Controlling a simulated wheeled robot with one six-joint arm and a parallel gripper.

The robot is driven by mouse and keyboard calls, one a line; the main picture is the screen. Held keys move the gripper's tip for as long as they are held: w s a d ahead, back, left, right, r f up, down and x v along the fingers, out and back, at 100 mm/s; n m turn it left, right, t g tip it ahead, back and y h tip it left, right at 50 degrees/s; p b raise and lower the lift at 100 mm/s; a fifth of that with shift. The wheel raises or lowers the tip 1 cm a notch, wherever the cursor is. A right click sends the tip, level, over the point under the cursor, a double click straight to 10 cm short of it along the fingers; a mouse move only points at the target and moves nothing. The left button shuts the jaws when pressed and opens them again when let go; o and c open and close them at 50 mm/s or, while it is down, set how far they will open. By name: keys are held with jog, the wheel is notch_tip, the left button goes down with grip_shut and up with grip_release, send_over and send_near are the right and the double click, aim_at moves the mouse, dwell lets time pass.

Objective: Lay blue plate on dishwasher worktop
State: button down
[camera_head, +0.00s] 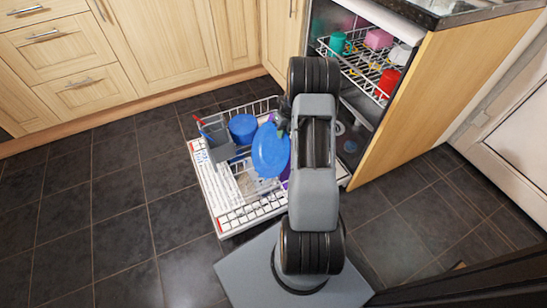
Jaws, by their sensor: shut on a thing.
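The blue plate (268,152) is tilted, its face towards the camera, over the pulled-out lower rack of the dishwasher (335,55). My gripper (283,127) shows only as a small dark part at the plate's upper right edge, shut on the plate. My arm hides most of the gripper. I cannot tell how far the plate is above the rack. The dishwasher worktop (450,8), dark speckled stone, shows at the top right, above the light wooden side panel.
The lower rack (235,213) holds a blue cup (243,128) and a grey cutlery basket (217,140). The upper rack (352,62) holds a green mug (338,42), a pink item (378,39) and a red cup (388,82). Drawers (72,82) line the left. Dark floor tiles are clear at left.

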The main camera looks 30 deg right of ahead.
jog(key=shift+p+v, duration=0.75)
jog(key=shift+v, duration=0.25)
jog(key=shift+r, duration=0.1)
jog(key=a+p+v, duration=0.2)
jog(key=p+v, duration=1)
jog(key=v, duration=0.1)
jog(key=shift+r, duration=0.5)
jog(key=shift+w, duration=0.15)
